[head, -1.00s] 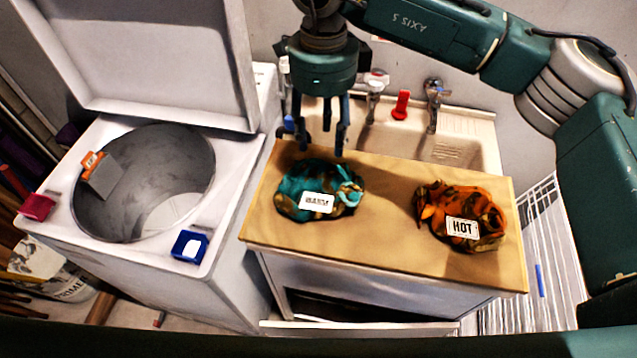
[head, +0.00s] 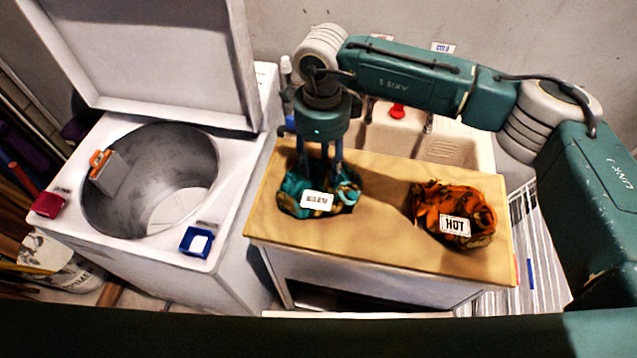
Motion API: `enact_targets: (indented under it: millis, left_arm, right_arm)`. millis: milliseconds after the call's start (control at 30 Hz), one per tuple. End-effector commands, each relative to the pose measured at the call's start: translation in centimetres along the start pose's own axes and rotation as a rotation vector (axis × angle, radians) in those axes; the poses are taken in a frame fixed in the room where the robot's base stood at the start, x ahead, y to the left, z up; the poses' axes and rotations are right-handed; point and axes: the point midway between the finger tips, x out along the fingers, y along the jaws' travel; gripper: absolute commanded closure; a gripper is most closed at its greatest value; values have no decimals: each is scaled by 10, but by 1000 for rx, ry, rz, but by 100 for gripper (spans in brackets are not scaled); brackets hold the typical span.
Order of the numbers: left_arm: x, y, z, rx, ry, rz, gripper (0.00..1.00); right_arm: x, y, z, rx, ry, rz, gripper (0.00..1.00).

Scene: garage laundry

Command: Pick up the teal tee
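The teal tee (head: 296,188), a crumpled teal and brown bundle with a white label too blurred to read surely, lies on the wooden board to the left of the orange bundle. My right gripper (head: 320,178) points straight down over the tee from behind. Its fingers stand apart, and their tips reach the back top of the cloth, where they are partly hidden. The tee still rests on the board. My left gripper is not in view.
An orange and dark bundle labelled HOT (head: 430,208) lies on the right of the wooden board (head: 375,238). A top-loading washer (head: 228,215) with its lid raised stands at left. A sink (head: 455,150) with a red-handled tap is behind.

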Motion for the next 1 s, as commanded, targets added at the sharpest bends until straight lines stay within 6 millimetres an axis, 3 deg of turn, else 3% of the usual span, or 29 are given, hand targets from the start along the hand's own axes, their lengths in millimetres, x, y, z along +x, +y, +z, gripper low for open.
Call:
enact_targets:
  millis: [33,200,667,867,1000]
  left_arm:
    - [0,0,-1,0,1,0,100]
    - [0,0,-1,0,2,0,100]
    - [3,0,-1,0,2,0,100]
    - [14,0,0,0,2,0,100]
    - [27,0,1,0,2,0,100]
  right_arm:
    - [0,0,0,0,0,0,71]
    - [0,0,0,0,0,0,100]
    - [-6,-1,1,0,-2,-2,100]
    - [-30,-1,1,-2,-2,-5,100]
    - [-63,-2,1,-1,-3,-7,100]
